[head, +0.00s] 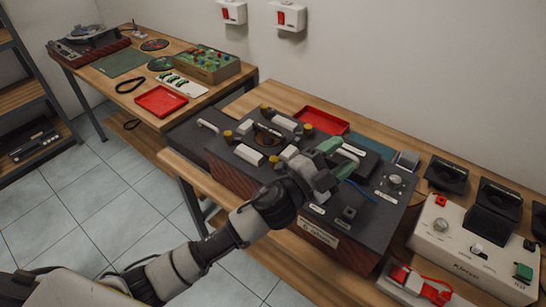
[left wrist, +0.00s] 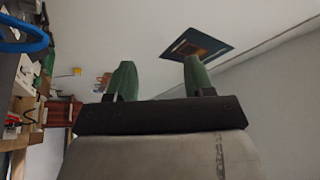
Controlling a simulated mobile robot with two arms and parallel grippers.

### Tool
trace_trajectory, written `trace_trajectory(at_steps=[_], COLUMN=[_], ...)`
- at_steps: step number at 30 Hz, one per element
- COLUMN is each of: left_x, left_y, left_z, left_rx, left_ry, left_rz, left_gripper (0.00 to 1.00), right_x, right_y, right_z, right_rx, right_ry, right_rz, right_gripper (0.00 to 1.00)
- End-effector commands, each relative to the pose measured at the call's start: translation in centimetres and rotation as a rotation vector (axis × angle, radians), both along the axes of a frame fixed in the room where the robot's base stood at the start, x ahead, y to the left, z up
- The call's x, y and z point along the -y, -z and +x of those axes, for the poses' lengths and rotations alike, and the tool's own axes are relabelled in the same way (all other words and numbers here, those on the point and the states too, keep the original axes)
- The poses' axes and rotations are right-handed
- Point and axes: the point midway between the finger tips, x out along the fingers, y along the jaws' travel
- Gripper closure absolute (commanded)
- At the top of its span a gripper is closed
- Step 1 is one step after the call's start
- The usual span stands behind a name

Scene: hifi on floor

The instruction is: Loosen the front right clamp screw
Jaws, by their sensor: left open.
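The dark device (head: 375,205) stands on the wooden bench, with several brass-coloured knobs on its top. The knob at the front right of that group, probably the front right clamp screw (head: 273,160), stands just left of my left gripper's wrist. My left gripper (head: 338,154) is over the right part of the device, to the right of that knob. Its green fingers are apart with nothing between them, as the left wrist view (left wrist: 160,78) also shows. The gripper hides part of the device top. My right gripper is not in view.
A red tray (head: 321,121) lies behind the device. A blue cable (head: 360,190) curves beside the gripper. A cream tester box (head: 470,250) and black blocks stand to the right.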

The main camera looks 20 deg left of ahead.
Motion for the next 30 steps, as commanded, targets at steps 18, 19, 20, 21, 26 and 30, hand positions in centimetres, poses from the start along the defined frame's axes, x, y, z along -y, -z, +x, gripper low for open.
trace_trajectory(at_steps=[18,19,20,21,26,30], left_x=[-5.5,-7.1,-8.7,-10.6,-15.2,-16.1], left_y=[4.5,4.3,3.9,3.4,1.7,2.0], left_z=[3.9,4.5,5.1,5.7,7.0,7.1], left_rx=[0.380,0.334,0.288,0.229,0.057,0.019], left_ry=[1.137,1.157,1.170,1.184,1.205,1.212], left_rz=[1.634,1.708,1.774,1.851,2.026,2.055], left_gripper=[0.47,0.47,0.47,0.47,0.47,0.47], right_x=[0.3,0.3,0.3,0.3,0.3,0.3], right_y=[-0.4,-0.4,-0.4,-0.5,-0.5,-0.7], right_z=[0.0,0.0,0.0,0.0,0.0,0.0], right_rx=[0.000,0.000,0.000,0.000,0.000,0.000], right_ry=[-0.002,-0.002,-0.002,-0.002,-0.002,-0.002], right_rz=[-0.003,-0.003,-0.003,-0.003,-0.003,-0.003], right_gripper=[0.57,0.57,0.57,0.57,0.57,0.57])
